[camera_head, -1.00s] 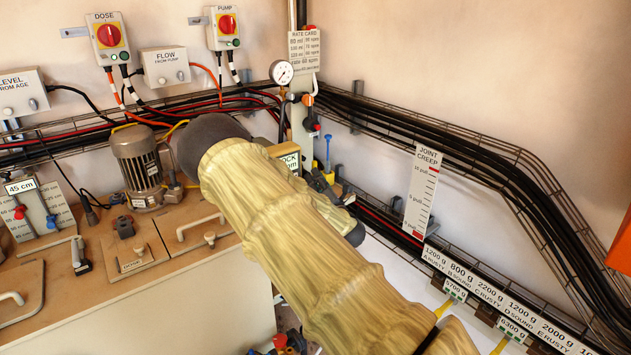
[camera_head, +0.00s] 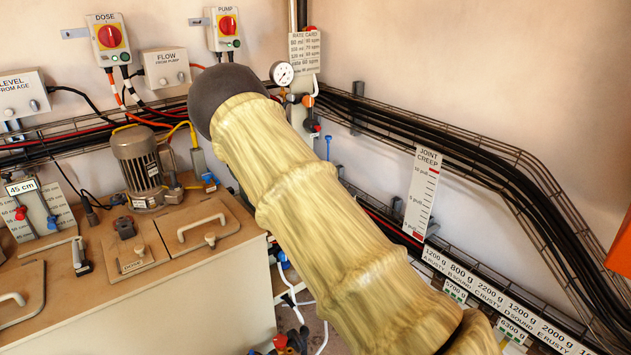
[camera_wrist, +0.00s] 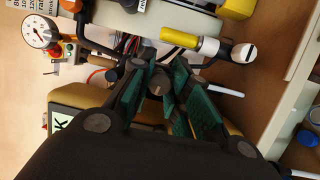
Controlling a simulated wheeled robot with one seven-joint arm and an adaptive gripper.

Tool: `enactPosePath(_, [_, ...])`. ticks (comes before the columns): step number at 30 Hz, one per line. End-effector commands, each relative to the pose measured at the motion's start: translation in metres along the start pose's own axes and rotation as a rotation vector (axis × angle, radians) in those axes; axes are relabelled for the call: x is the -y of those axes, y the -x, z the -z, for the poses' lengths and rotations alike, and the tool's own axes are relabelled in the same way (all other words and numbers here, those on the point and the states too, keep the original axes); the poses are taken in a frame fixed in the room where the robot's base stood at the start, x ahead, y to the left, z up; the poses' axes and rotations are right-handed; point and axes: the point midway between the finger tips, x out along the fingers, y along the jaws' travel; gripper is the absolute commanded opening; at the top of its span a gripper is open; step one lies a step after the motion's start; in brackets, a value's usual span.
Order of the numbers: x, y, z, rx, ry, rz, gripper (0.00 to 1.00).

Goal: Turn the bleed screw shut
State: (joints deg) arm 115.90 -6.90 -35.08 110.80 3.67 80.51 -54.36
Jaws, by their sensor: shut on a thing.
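In the wrist view my gripper (camera_wrist: 158,76) has its green-padded fingers drawn together around a small dark round knob (camera_wrist: 158,88), which seems to be the bleed screw. The fingers hide much of the knob, and how far it is turned cannot be told. In the head view my pale, ribbed arm covers the gripper and the knob, so neither shows there.
In the wrist view, a yellow-and-white cylinder (camera_wrist: 190,40), a slotted white cap (camera_wrist: 244,53) and a pressure gauge (camera_wrist: 40,32) are close by. In the head view, a motor (camera_head: 139,160) and lidded bench (camera_head: 100,285) stand left; cable trays line the wall.

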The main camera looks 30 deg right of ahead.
Motion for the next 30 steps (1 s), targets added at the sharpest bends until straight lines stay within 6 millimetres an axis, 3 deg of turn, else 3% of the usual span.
enactPosePath(30, [-0.0025,0.0005,-0.0019,0.064,-0.920,0.298,0.00])
